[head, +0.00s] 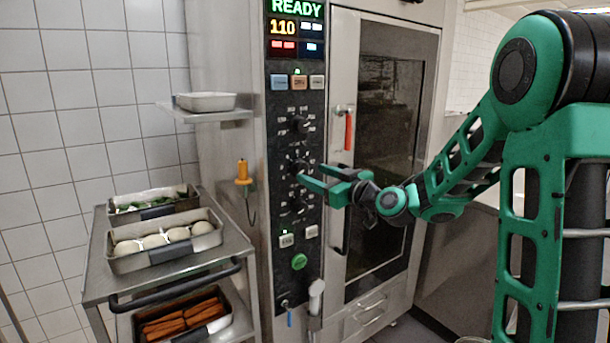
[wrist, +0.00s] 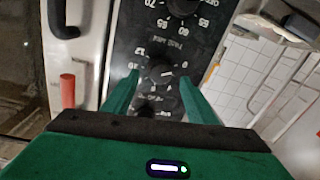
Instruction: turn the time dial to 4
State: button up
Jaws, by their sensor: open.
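The oven's black control panel (head: 285,225) carries a column of three round black dials. The middle dial (head: 298,165), taken as the time dial, has small numbers around it. In the wrist view, which is turned upside down, this dial (wrist: 160,72) sits between my fingertips, with 10 and 12 seemingly printed near it. Its label and exact pointer setting are too small to read. My gripper (head: 309,173) is open at the panel, fingers on either side of the dial. It also shows in the wrist view (wrist: 158,80). I cannot tell whether the fingers touch the dial.
The upper dial (head: 298,124) and lower dial (head: 298,205) are close by. The oven door has a red-gripped handle (head: 348,130) right of the panel. A trolley (head: 235,245) with filled trays stands at the left, below a shelf (head: 210,115). The display (head: 296,30) reads READY and 110.

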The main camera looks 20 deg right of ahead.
aim_at(304, 171)
jog(key=shift+x, duration=2.25)
jog(key=c, duration=0.9)
